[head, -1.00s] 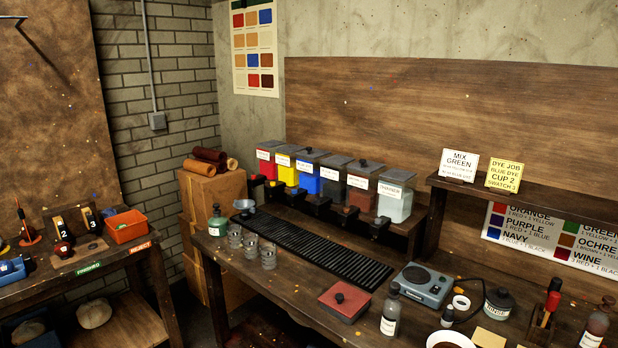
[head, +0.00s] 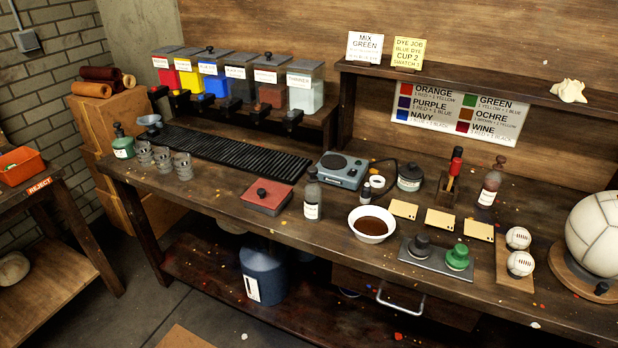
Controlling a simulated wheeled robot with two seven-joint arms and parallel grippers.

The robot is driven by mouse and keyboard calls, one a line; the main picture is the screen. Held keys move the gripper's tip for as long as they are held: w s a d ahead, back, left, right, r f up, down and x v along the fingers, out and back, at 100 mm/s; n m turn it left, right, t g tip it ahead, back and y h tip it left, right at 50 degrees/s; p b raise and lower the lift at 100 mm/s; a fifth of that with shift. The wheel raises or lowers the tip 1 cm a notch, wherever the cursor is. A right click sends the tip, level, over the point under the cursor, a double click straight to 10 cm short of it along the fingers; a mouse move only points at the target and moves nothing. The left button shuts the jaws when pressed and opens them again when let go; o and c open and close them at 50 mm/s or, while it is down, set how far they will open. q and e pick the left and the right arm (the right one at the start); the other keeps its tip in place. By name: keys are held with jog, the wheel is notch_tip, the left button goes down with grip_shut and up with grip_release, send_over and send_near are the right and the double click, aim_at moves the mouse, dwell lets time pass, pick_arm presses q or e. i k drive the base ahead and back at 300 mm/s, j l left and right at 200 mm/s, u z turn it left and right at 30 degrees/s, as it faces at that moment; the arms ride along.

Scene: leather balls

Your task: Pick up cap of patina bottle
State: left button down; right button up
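Several capped bottles stand on the long workbench (head: 240,208), and their labels are too small to read, so I cannot tell which is the patina bottle. A grey bottle (head: 312,199) with a dark cap (head: 312,172) stands upright near the front edge, right of the red box. A green bottle (head: 122,146) with a dark top stands at the bench's left end. A reddish-brown bottle (head: 489,186) with a dark cap stands at the back right. A small dark bottle (head: 365,195) stands behind the white bowl. Neither of my grippers is in view.
A red lidded box (head: 266,197), a white bowl of brown stuff (head: 372,223), a grey burner (head: 342,171) and yellow pads (head: 440,220) crowd the bench. A black ribbed mat (head: 235,152) lies behind. A large white ball (head: 597,232) sits far right. Floor is open in front.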

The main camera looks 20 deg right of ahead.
aim_at(312, 170)
jog(key=i+j, duration=0.2)
jog(key=i, duration=0.25)
jog(key=i+j, duration=0.2)
jog(key=i, duration=0.25)
jog(key=i+j, duration=0.2)
jog(key=i, duration=0.3)
jog(key=z, duration=1.35)
